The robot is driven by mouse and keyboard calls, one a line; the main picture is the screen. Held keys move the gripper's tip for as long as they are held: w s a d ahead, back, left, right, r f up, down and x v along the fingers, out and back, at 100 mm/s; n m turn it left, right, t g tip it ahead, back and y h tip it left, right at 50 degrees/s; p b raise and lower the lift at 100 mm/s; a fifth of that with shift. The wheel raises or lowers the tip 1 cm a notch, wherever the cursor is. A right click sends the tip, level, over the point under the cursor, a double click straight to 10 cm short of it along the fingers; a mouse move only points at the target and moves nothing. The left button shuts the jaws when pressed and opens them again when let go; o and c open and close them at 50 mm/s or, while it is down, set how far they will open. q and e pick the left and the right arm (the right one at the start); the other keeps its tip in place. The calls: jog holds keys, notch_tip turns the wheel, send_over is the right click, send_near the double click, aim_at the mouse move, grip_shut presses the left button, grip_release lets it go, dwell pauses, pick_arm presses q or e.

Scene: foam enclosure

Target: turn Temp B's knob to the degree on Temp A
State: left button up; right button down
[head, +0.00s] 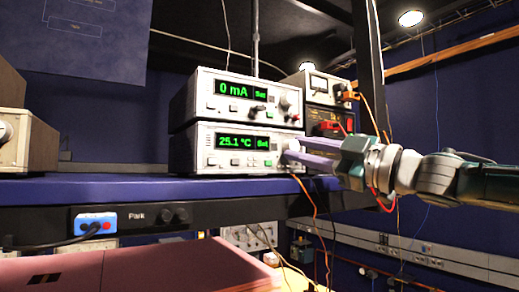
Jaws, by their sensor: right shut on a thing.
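A white instrument (230,163) with a green display reading 25.1 °C and "Set" sits on the blue shelf. Its round knob (293,145) is at the right end of its front panel and is partly covered by my gripper. My right gripper (289,152) reaches in from the right and its pale fingers are shut on that knob. No Temp A or Temp B label is readable, so I cannot tell which unit this is. No second temperature display shows. My left gripper is not in view.
A similar instrument (212,104) reading 0 mA is stacked on top. More devices (326,88) with orange and red cables stand just behind, near my right arm. Another instrument (22,140) is at the left edge. The shelf (110,188) is bare in front.

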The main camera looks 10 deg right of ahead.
dwell(0.5)
jog(key=c, duration=0.6)
grip_release()
jog(key=shift+s+d+f, duration=0.25)
jog(key=shift+s+d, duration=0.05)
jog(key=shift+s, duration=0.05)
jog(key=b+v, duration=0.5)
jog(key=v, duration=0.4)
jog(key=shift+r, duration=0.2)
